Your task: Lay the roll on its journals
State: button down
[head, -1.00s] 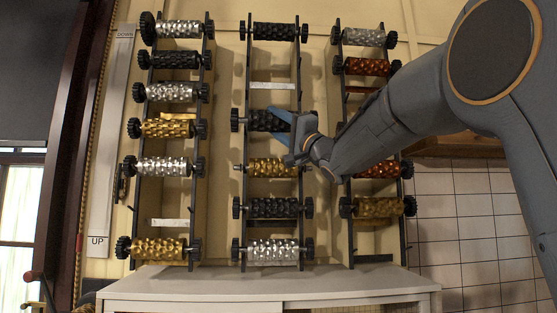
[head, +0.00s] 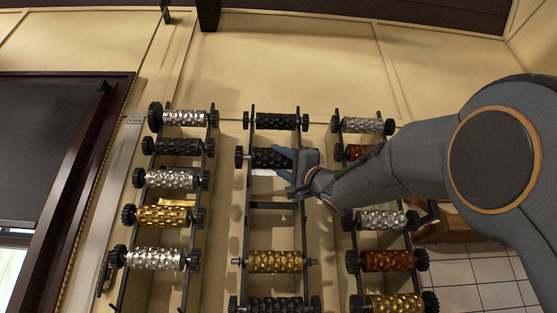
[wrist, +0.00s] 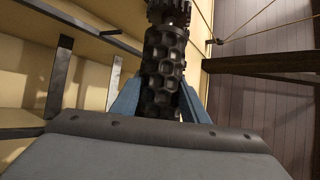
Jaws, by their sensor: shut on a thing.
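The black dimpled roll (head: 268,158) is in the middle column of the rack, just below the top black roll (head: 276,121). Its black gear end points left, at the left rail. My gripper (head: 285,158) is shut on the roll, coming from the right with blue fingers. In the wrist view the roll (wrist: 163,72) lies between the two fingers, with its gear (wrist: 168,12) at the far end. A white plate (head: 264,172) shows right below the roll. The right end is hidden by my gripper, and I cannot tell whether the journals touch the rails.
A gold roll (head: 275,261) and a black roll (head: 279,304) sit lower in the middle column, with an open gap above the gold one. The left column holds several silver, black and gold rolls. The right column (head: 386,261) is partly behind my arm.

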jog(key=w+f+p, duration=0.1)
jog(key=w+f, duration=0.1)
jog(key=w, duration=0.9)
jog(key=shift+f, duration=0.25)
dwell(0.6)
jog(key=shift+f, duration=0.15)
jog(key=c, duration=1)
grip_release()
jog(key=shift+w, duration=0.1)
jog(key=b+v, duration=0.4)
jog(key=v, duration=0.3)
jog(key=shift+s+d+b, duration=0.3)
jog(key=shift+s, duration=0.1)
